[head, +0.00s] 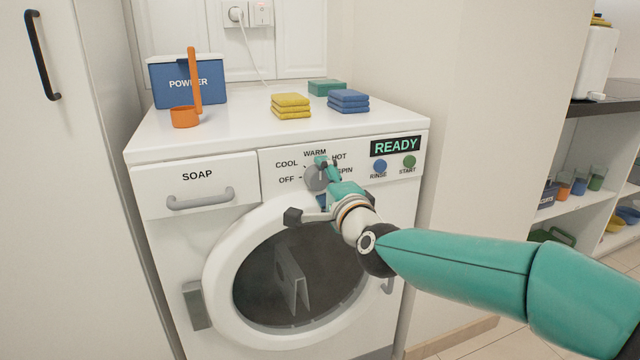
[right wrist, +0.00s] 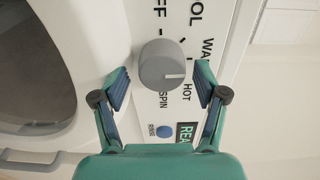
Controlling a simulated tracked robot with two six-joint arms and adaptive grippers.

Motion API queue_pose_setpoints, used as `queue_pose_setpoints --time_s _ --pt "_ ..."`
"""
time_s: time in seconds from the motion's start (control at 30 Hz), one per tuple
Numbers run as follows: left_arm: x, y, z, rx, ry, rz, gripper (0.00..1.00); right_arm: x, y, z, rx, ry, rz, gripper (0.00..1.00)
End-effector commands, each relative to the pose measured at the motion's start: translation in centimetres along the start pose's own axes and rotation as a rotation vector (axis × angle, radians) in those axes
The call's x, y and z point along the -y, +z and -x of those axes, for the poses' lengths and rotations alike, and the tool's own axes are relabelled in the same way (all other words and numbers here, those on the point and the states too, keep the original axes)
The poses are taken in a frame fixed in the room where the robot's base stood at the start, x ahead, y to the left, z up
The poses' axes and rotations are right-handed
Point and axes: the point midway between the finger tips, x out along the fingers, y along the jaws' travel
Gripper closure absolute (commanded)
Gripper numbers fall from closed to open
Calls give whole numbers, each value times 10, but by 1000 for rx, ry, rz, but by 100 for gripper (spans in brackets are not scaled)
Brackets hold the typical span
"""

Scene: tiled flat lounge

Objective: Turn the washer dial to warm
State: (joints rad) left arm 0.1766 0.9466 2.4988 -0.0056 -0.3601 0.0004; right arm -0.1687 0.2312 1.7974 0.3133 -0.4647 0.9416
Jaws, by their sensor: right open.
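The washer dial (head: 316,178) is a round grey knob on the white control panel, with OFF, COOL, WARM, HOT and SPIN printed around it. In the right wrist view the dial (right wrist: 165,65) has a white line pointing toward the WARM and HOT side; I cannot tell exactly which label it meets. My right gripper (head: 312,188) is open at the dial and partly covers it in the head view. In the right wrist view, its fingertips (right wrist: 162,74) lie on either side of the dial, with small gaps showing. My left gripper is out of view.
The washer (head: 160,240) has a soap drawer (head: 196,185), a round door and rinse and start buttons. A READY display (head: 396,146) is lit. A powder box (head: 187,82), orange scoop (head: 185,117) and folded cloths stand on top. Shelves (head: 590,215) are at right.

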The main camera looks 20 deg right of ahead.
Motion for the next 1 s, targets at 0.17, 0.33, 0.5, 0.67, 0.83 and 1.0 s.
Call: queue_pose_setpoints --time_s 0.17,0.33,0.5,0.67,0.83,1.0 --pt "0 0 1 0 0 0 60 0 1 6 2 1 0 28" --pt "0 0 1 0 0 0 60 0 0 27 1 -1 0 28" --pt "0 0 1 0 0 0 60 0 0 53 0 -1 0 28" --pt "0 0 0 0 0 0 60 0 0 71 0 -1 0 28" --pt "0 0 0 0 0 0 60 -1 0 80 0 -1 0 28" --pt "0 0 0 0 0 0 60 -1 0 80 -1 0 0 28"
